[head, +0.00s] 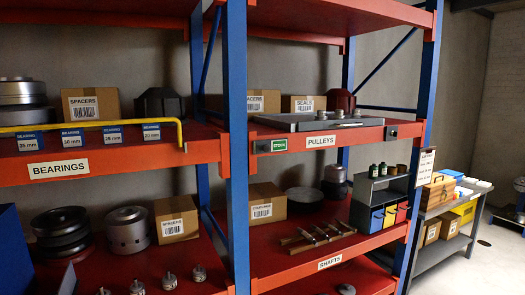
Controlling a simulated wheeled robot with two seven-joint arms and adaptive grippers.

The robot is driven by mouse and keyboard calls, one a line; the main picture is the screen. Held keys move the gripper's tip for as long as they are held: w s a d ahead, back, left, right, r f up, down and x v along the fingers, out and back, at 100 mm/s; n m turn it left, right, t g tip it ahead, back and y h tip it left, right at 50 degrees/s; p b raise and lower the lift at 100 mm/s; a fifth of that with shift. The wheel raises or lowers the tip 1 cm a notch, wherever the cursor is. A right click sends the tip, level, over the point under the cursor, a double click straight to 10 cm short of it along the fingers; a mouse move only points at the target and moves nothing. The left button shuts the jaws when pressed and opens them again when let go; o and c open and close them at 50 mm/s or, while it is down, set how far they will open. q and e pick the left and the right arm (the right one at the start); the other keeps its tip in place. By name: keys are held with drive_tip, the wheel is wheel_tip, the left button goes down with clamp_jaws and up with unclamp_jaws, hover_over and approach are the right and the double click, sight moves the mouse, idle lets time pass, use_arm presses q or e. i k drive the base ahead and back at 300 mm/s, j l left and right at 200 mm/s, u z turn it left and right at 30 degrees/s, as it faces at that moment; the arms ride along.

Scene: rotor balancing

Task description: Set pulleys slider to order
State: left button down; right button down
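The pulleys shelf edge (350,138) is a red beam with a white PULLEYS label (321,142). Left of that label sits a small dark slider piece (263,147) with a green tag (279,145) showing beside it. The writing on the tag is too small to read. A dark square block with a round centre (390,132) is fixed near the right end of the same beam. Neither of my grippers is in view.
A blue upright (236,130) stands left of the pulleys shelf. A yellow bar (90,125) runs along the bearings shelf. A grey rack with coloured bins (376,218) stands at right, before a side bench (440,250). Floor is free at lower right.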

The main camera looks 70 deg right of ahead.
sight(264, 147)
drive_tip(key=z, duration=2.45)
